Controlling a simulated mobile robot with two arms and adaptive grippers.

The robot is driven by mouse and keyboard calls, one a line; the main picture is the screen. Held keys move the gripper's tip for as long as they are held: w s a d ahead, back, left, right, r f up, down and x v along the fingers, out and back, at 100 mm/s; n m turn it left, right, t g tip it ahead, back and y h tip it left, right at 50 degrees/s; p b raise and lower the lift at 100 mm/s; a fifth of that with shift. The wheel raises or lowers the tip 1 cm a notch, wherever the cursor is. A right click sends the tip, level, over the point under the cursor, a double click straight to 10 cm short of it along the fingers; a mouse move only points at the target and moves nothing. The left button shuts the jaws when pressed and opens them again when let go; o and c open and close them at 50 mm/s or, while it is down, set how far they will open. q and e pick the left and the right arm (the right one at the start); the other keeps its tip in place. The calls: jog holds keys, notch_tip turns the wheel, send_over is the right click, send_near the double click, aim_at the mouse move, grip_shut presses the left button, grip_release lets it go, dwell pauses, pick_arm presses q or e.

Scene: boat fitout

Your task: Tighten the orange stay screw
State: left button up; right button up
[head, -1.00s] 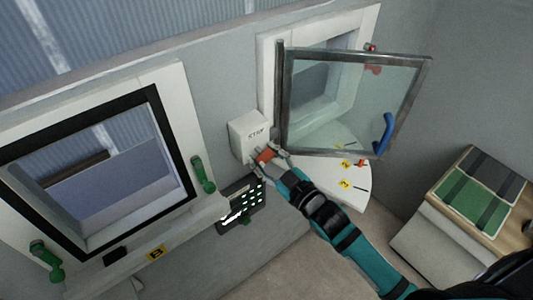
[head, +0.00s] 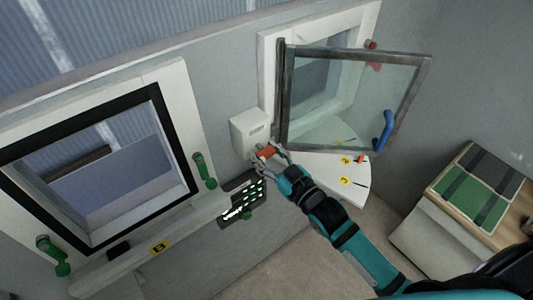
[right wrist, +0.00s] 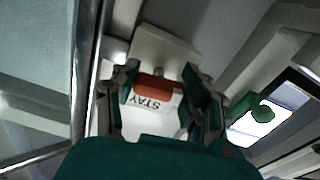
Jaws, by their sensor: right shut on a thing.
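The orange stay screw (head: 266,152) is at the front of a white box (head: 247,130) on the wall, beside the open window. My right gripper (head: 268,151) is shut on the screw, with one finger on each side of it. In the right wrist view, the orange screw (right wrist: 155,88) shows between the dark fingers, above a white face lettered STAY. The screw's threads and seat are hidden. My left gripper is not in view.
The open glass sash (head: 350,100) with a blue handle (head: 383,130) stands just right of my gripper. A white numbered quadrant plate (head: 325,172) lies below it. A dark panel with lit marks (head: 243,200) is below left. A closed-looking window with green handles (head: 204,170) is at left.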

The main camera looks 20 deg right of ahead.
jog(key=o, duration=1.2)
jog(key=shift+c, duration=0.2)
jog(key=shift+s+d+f, duration=0.1)
jog(key=shift+s, duration=0.15)
jog(key=v, duration=1.1)
jog(key=shift+s, duration=0.3)
jog(key=s+d+f+m+g+h+b, duration=0.1)
jog(key=s+d+f+g+h+b, duration=0.1)
jog(key=f, duration=1.1)
jog(key=s+d+f+m+g+h+b, duration=0.1)
jog(key=s+d+f+g+b, duration=0.15)
jog(key=f, duration=1.15)
jog(key=s+d+f+m+g+h+b, duration=0.1)
jog(key=s+d+f+g+h+b, duration=0.15)
jog(key=f, duration=1.05)
jog(key=s+a+f+g+b, duration=0.2)
jog(key=s+f+g+b, duration=0.3)
jog(key=s+f, duration=2)
jog(key=f+g, duration=0.1)
jog(key=g, duration=0.3)
jog(key=shift+h+b, duration=0.3)
jog(key=shift+h, duration=0.05)
